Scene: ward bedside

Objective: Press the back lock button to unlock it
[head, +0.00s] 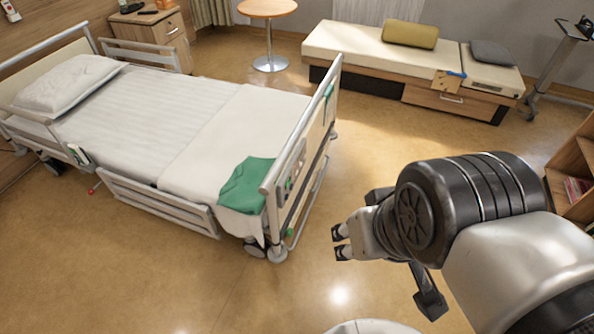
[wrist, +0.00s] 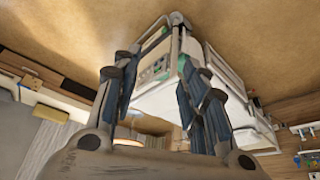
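The hospital bed (head: 160,120) stands at the left with its footboard (head: 318,110) facing my side. A control panel (head: 290,168) with small green marks is on the footboard's outer face. It also shows in the wrist view as a pale panel (wrist: 154,68), seen between my fingers in a tilted, upside-down picture. The back lock button cannot be told apart from the other marks at this size. My gripper (head: 340,243) is open and empty, to the right of the footboard and apart from it. The wrist view shows its two fingers (wrist: 160,82) spread.
A green cloth (head: 247,184) hangs over the bed's foot end. A daybed (head: 380,52) with cushions stands at the back, beside a round table (head: 267,10). A shelf (head: 575,165) is at the right. The floor (head: 370,145) between footboard and daybed is clear.

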